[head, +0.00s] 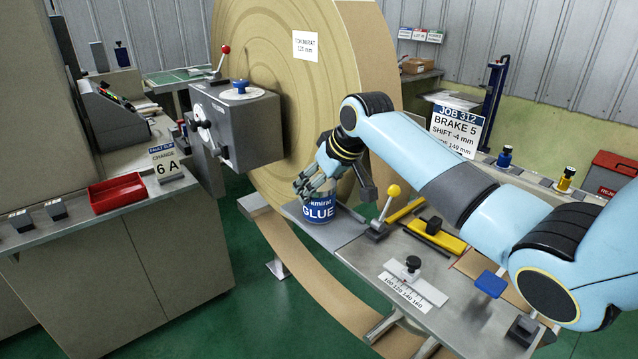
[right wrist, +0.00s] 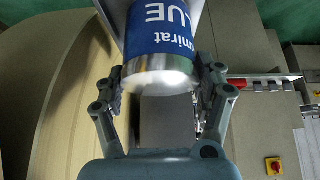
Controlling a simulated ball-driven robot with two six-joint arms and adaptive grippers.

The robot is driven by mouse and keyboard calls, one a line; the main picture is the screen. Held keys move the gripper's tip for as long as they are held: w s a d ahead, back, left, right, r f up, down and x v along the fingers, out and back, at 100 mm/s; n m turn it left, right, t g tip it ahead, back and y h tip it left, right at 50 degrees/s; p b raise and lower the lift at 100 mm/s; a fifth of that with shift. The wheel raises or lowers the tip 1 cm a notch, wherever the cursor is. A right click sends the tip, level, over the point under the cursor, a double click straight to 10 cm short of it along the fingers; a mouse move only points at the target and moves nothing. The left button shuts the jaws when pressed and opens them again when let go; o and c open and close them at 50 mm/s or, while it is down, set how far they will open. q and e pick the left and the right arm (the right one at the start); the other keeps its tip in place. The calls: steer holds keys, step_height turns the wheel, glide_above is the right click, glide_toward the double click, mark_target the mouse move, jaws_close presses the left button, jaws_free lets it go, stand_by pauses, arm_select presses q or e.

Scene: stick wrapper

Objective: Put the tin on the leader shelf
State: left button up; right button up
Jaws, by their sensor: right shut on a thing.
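The tin (head: 319,210) is blue with white "GLUE" lettering. My right gripper (head: 318,184) comes down over its top and is shut on it; the fingers hide the upper part. In the right wrist view the tin (right wrist: 163,42) sits between the two fingers, its silver end rim toward my palm. In the head view the tin is upright at the grey shelf plate (head: 342,232), at the left end of the metal table. I cannot tell whether its base touches the plate. My left gripper is not in view.
A huge paper roll (head: 275,90) stands right behind the tin, its brown web running below the plate. A yellow-knobbed lever (head: 392,195) stands close right. A grey machine box (head: 240,130) is at left. A ruler scale (head: 412,285) lies nearer the front.

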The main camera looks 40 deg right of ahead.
steer(key=o, duration=1.5)
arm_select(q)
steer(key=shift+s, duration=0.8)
arm_select(e)
steer(key=shift+r, duration=0.15)
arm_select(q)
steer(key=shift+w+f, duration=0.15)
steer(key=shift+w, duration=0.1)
arm_select(e)
steer(key=v, duration=1.2)
